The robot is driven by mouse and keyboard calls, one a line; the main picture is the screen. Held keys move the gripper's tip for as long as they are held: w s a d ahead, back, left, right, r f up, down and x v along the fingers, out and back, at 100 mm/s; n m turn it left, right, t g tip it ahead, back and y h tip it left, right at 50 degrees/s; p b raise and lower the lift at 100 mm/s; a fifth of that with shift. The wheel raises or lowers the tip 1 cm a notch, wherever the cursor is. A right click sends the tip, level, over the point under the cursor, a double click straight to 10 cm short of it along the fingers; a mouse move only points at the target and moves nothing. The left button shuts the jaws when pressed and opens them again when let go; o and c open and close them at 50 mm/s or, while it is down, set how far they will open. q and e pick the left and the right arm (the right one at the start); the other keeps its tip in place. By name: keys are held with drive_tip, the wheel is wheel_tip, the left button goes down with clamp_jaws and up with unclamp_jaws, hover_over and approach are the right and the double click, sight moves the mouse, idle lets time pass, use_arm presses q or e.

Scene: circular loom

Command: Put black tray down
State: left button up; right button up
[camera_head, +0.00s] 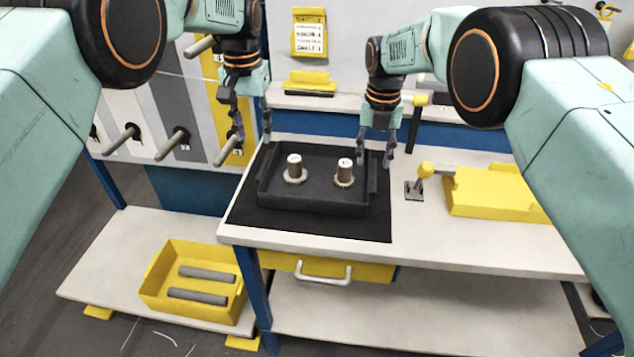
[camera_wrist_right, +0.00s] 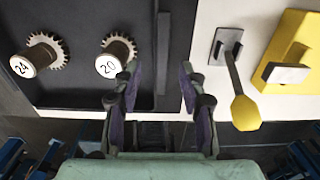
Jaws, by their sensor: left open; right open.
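The black tray (camera_head: 312,202) sits flat on a dark mat (camera_head: 365,228) on the table. It holds two brown gear-based spools with white tops; in the right wrist view these read 24 (camera_wrist_right: 22,66) and 20 (camera_wrist_right: 108,65). My left gripper (camera_head: 252,138) is open at the tray's left end. My right gripper (camera_head: 375,161) is open at the tray's right end. In the right wrist view its fingers (camera_wrist_right: 160,88) are spread either side of the line of the tray's right-end handle (camera_wrist_right: 163,50), with a gap to each side.
A lever with a yellow knob (camera_head: 425,170) and a yellow block (camera_head: 490,193) stand right of the mat. A yellow bin (camera_head: 160,285) with two grey rods is on the lower shelf. A panel with pegs (camera_head: 172,142) is at the left.

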wheel_tip(320, 180, up, 6)
drive_tip(key=shift+r, duration=0.2)
drive_tip(key=shift+w, duration=0.1)
idle(0.3)
